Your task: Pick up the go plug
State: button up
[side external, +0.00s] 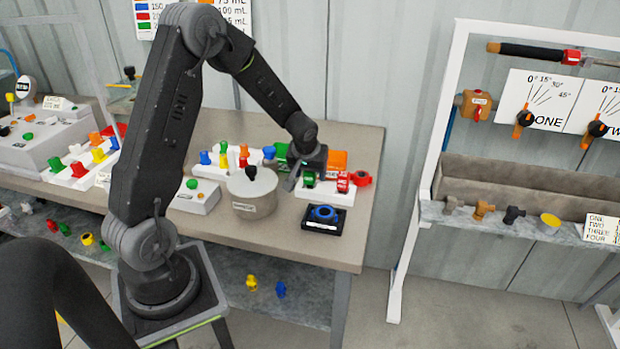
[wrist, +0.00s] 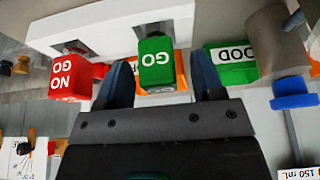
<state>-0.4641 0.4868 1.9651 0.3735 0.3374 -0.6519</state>
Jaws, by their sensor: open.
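The go plug (wrist: 155,60) is a green block marked GO in the wrist view. It sits at a white holder (wrist: 110,38), beside the red NO GO plug (wrist: 75,77). In the side view the go plug (side external: 309,180) is partly hidden by my gripper (side external: 306,172). In the wrist view my gripper (wrist: 160,68) is open, with one dark blue finger on each side of the go plug. Gaps show between the fingers and the plug; I cannot tell whether either touches it.
A green box marked GOOD (wrist: 232,64) is close to my right finger in the wrist view. In the side view, a grey cylinder (side external: 251,195) stands left of the holder, a black tray with a blue ring (side external: 325,213) lies in front, and an orange box (side external: 338,159) is behind.

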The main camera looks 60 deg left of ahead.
jog(key=shift+w+a+f, duration=0.15)
jog(key=shift+f, duration=0.3)
jog(key=c, duration=1)
